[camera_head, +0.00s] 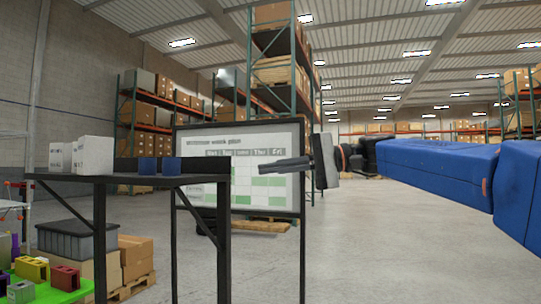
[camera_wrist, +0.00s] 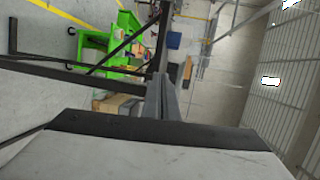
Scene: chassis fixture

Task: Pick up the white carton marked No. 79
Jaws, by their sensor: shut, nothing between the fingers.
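Two white cartons stand side by side at the left end of a dark table: the left carton (camera_head: 56,158) and the larger right carton (camera_head: 95,154). Both carry small dark markings too small to read, so I cannot tell which is No. 79. My gripper (camera_head: 262,166) is shut and empty, reaching in from the right. Its fingers point left, beyond the table's right end and well apart from the cartons. In the wrist view my gripper (camera_wrist: 165,78) shows as closed dark fingers. I make out no white carton there.
Two small blue boxes (camera_head: 148,166) (camera_head: 171,166) sit on the dark table (camera_head: 130,179), right of the cartons. A planning board (camera_head: 240,150) stands behind. Below left are a grey bin (camera_head: 77,240), brown boxes (camera_head: 135,252) and a green surface (camera_head: 70,292) with coloured blocks.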

